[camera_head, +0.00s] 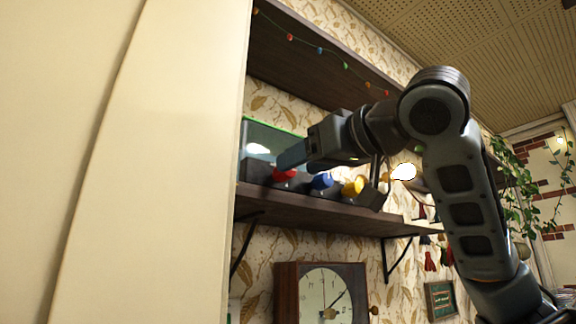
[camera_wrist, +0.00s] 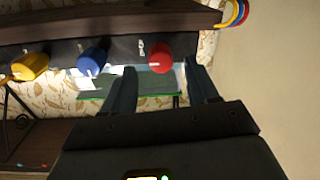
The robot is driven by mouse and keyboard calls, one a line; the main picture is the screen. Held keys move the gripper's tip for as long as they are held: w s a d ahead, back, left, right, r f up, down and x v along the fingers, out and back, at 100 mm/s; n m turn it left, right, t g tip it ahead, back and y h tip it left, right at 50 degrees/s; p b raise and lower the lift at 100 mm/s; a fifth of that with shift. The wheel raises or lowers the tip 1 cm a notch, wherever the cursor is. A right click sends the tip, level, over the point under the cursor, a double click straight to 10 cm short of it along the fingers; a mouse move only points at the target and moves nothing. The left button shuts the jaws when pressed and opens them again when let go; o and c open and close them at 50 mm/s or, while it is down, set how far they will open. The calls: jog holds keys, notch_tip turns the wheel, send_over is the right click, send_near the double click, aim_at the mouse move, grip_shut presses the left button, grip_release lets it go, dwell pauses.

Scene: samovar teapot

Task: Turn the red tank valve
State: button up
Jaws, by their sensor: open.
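The red tank valve (camera_head: 284,175) is a round knob on the dark front strip below a glass tank (camera_head: 262,141) on the wall shelf. In the wrist view the red valve (camera_wrist: 159,57) shows between and just beyond the two fingertips. My gripper (camera_head: 288,158) is open, its fingers close to the red valve; it also shows in the wrist view (camera_wrist: 160,67). I cannot tell whether a finger touches the knob. The gripper and fingers hide part of the tank and the valve's top in the head view.
A blue knob (camera_head: 321,181) and a yellow knob (camera_head: 353,186) sit to the right of the red one on the same strip. The wooden shelf (camera_head: 310,204) runs beneath, with an upper shelf (camera_head: 310,60) above. A clock (camera_head: 322,293) hangs below. A pale panel (camera_head: 150,160) stands close at left.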

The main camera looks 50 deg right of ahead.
aim_at(288, 178)
jog(key=shift+w+d+p, duration=0.2)
jog(key=shift+w+p, duration=0.05)
jog(key=shift+w, duration=0.9)
jog(key=shift+w+d+p, duration=0.15)
jog(key=shift+w+p, duration=0.1)
jog(key=shift+w, duration=0.85)
jog(key=c, duration=1)
